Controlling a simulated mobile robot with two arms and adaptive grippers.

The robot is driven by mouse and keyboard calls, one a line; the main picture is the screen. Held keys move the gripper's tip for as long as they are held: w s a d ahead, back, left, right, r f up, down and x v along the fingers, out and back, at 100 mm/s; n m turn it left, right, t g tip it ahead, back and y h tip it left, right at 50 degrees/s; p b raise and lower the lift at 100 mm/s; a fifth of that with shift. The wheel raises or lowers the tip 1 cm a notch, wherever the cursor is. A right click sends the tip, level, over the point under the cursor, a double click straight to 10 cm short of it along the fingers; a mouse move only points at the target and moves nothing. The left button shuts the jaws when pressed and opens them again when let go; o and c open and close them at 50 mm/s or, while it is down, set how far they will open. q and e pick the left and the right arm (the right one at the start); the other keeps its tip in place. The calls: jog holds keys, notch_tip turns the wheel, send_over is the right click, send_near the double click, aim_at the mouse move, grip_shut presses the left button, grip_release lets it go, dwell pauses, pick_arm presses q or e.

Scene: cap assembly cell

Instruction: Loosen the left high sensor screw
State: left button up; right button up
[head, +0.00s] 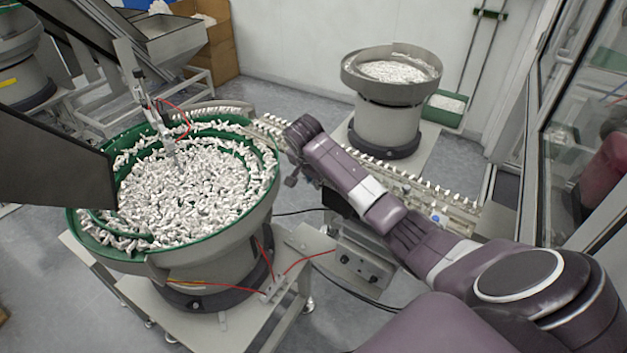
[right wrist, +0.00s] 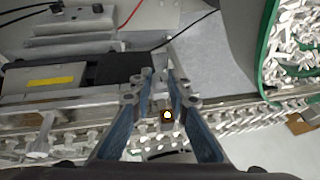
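My right arm reaches across the head view to the feed rail. My right gripper (head: 292,181) is small and dark there, beside the rail between the two bowls. In the right wrist view its two blue-grey fingers (right wrist: 163,83) point at the rail, with a narrow gap between the tips. A small sensor block (right wrist: 167,116) with a bright yellow-white light shows between the fingers. A narrow metal bracket runs near the tips. I cannot make out the left high sensor screw, and I see no clear contact. My left gripper is not in view.
A green-lined bowl feeder (head: 266,203) full of white caps stands at the left. A smaller bowl (head: 388,125) stands at the back. The feed rail (head: 432,190) carries a row of caps. A grey control box (head: 357,262) sits below it. A glass wall bounds the right.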

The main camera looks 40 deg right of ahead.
grip_shut()
jog(key=shift+w+g, duration=0.1)
jog(key=shift+g, duration=0.3)
jog(key=shift+w+a+n+g+h+b, duration=0.2)
jog(key=shift+g+b, duration=0.75)
jog(key=shift+b, duration=2.15)
jog(key=shift+w+d+n+g+h+b, duration=0.1)
jog(key=shift+w+n+g+h+b, duration=0.55)
jog(key=shift+b, duration=2.5)
jog(key=shift+s+a+m+g+h+b, duration=0.15)
jog(key=shift+g+b, duration=1.05)
jog(key=shift+b, duration=1.9)
jog(key=shift+s, duration=0.1)
